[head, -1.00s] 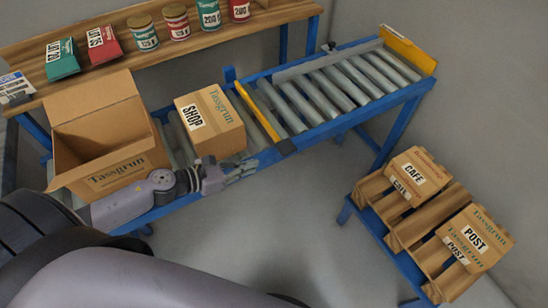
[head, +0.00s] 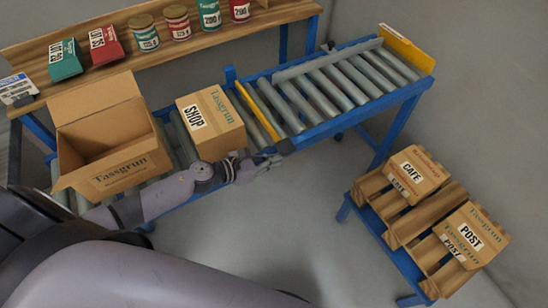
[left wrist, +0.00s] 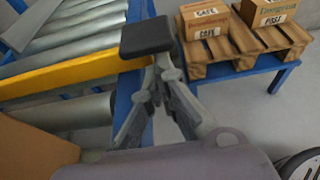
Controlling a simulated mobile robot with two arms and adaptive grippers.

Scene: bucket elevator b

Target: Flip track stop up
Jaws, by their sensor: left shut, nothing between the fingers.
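The track stop is a yellow bar (head: 258,111) lying across the roller conveyor just right of the SHOP box, with a black block (head: 285,146) on its near end. The bar (left wrist: 70,72) and black block (left wrist: 147,37) also show in the left wrist view. My left gripper (head: 272,160) is shut and empty at the conveyor's near edge, just below the black block. In the left wrist view its fingertips (left wrist: 162,62) are partly hidden behind the block; I cannot tell whether they touch it. My right gripper is out of view.
The SHOP box (head: 210,122) sits on the rollers left of the bar, beside an open carton (head: 118,165). Rollers (head: 335,86) beyond the bar are clear up to a yellow end plate (head: 407,48). A pallet stand (head: 395,235) with two boxes stands at right.

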